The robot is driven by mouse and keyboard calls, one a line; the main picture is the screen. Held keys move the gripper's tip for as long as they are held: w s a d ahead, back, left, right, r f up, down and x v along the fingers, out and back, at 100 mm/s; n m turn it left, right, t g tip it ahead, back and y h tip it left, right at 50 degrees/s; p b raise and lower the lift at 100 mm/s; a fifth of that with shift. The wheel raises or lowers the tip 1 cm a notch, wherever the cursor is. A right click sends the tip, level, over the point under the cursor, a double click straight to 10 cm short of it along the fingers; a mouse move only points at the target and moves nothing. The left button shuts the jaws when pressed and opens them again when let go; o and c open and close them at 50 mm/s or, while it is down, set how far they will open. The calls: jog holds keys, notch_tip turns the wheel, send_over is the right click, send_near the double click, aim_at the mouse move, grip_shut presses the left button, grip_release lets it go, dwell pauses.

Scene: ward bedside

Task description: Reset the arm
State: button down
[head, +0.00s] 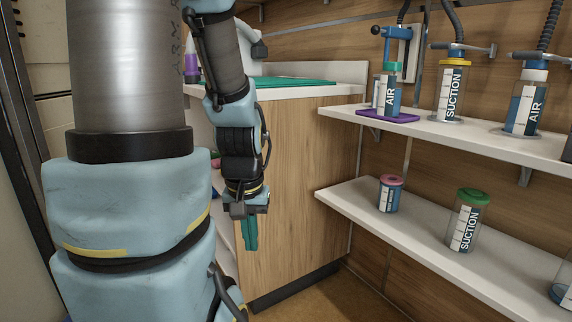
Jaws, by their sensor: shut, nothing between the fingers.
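My arm fills the left part of the head view, and its far section hangs down in front of the wooden cabinet (300,160). My gripper (250,240) is at its end, pointing down, with green fingers. The fingers are together with nothing held. The gripper is to the left of the two wall shelves and apart from them. Part of the cabinet's left side is hidden behind my arm.
The upper shelf (450,135) holds labelled AIR (528,105) and SUCTION (452,92) canisters and a purple mat (388,117). The lower shelf (410,232) holds a pink-lidded jar (390,195) and a green-lidded SUCTION canister (466,222). A green tray (295,83) lies on the cabinet top.

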notch_tip(320, 180, up, 30)
jog(key=p, duration=2.8)
jog(key=shift+w+d, duration=0.2)
jog(key=shift+w, duration=0.1)
